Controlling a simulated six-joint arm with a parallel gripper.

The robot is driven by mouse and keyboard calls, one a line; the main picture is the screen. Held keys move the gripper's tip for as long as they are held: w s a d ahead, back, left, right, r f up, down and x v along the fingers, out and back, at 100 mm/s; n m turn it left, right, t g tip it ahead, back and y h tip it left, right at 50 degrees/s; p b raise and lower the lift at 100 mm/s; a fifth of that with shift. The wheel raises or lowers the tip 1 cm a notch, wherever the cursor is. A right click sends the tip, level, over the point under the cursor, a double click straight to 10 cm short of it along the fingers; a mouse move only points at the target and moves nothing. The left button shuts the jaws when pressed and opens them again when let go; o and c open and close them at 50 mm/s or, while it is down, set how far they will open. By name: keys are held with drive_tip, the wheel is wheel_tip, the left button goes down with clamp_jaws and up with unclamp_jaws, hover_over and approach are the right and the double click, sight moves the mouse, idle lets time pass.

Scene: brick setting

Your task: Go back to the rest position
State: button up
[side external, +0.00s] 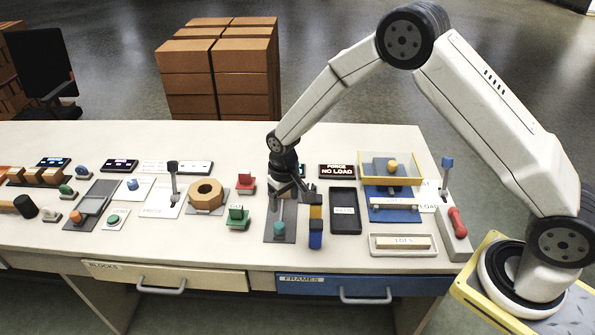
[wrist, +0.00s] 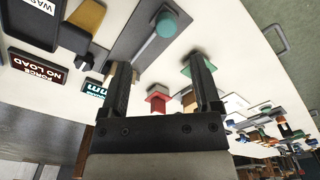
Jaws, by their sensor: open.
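My gripper (side external: 284,188) is open, with nothing seen between its fingers. In the side external view it hangs above the table (side external: 330,258), over a dark grey plate with a teal knob (side external: 279,231). In the wrist view the two dark fingers of my gripper (wrist: 163,85) stand apart, and the teal knob (wrist: 166,25) on its plate lies beyond them.
Cardboard boxes (side external: 240,80) stand behind the table.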

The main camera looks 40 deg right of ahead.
drive_tip(key=s+d+r+t, duration=0.1)
drive_tip(key=s+d+r, duration=0.2)
drive_tip(key=s+r, duration=0.3)
drive_tip(key=s+d+r+t, duration=0.1)
drive_tip(key=s+d+r, duration=0.3)
drive_tip(key=s, duration=1)
wheel_tip(320, 180, up, 3)
drive_tip(key=shift+s+d+r, duration=0.1)
drive_tip(key=shift+s+d, duration=0.15)
drive_tip(key=shift+d, duration=0.05)
